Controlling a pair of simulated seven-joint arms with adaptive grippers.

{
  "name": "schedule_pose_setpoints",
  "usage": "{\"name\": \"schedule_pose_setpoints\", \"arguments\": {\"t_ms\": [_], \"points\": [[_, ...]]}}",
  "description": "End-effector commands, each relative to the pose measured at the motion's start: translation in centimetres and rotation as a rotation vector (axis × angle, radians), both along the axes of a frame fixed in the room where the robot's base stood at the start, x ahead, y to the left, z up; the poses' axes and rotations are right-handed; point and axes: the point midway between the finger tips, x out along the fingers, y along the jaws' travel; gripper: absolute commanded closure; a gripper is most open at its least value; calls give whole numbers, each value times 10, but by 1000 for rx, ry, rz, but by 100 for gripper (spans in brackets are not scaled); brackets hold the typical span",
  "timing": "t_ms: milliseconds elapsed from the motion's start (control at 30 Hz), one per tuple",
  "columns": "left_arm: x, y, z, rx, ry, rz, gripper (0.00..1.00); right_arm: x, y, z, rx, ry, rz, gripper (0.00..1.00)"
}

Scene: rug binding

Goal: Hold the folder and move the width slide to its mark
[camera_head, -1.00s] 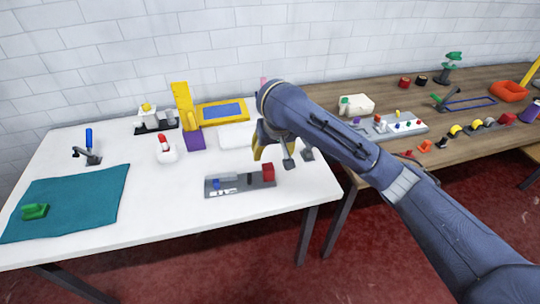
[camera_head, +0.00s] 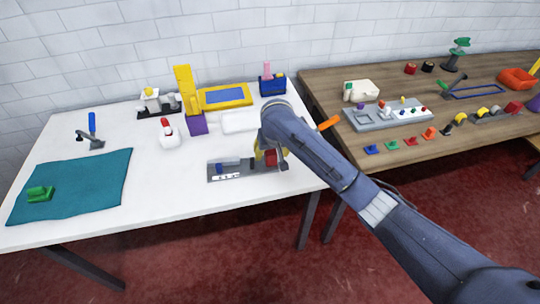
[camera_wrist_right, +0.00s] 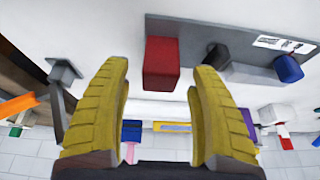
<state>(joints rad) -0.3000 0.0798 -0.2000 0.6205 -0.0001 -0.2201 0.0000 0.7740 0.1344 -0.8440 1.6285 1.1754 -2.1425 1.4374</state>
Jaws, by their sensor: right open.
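A long grey fixture plate (camera_head: 240,175) lies on the white table near its front right; I take it for the folder. It also crosses the top of the right wrist view (camera_wrist_right: 180,27). It carries a red block (camera_wrist_right: 161,64), a dark post (camera_wrist_right: 217,56), a light grey bar (camera_wrist_right: 250,73) and a blue knob (camera_wrist_right: 288,68). Which part is the width slide is unclear; a white marked label (camera_wrist_right: 285,44) lies beside the knob. My right gripper (camera_wrist_right: 160,68) is open, its yellow fingers either side of the red block with gaps visible. My left gripper is out of view.
A teal cloth (camera_head: 75,190) with a green piece (camera_head: 40,194) lies at left. A white bottle (camera_head: 169,138), a yellow tray (camera_head: 225,97) and a blue box (camera_head: 272,86) stand behind the plate. The wooden table (camera_head: 330,85) at right holds several small parts.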

Motion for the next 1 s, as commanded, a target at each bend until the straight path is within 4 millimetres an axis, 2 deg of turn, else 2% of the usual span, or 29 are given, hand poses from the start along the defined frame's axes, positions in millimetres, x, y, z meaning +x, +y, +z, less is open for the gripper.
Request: {"name": "schedule_pose_setpoints", "arguments": {"t_ms": [100,333,833,1000], "points": [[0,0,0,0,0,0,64,6,1,-14,-1,0,0,38],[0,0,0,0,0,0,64,13,2,-31,-1,0,0,38],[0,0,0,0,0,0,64,15,3,-36,0,-2,1,39],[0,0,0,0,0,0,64,15,3,-36,0,-2,1,59]]}}
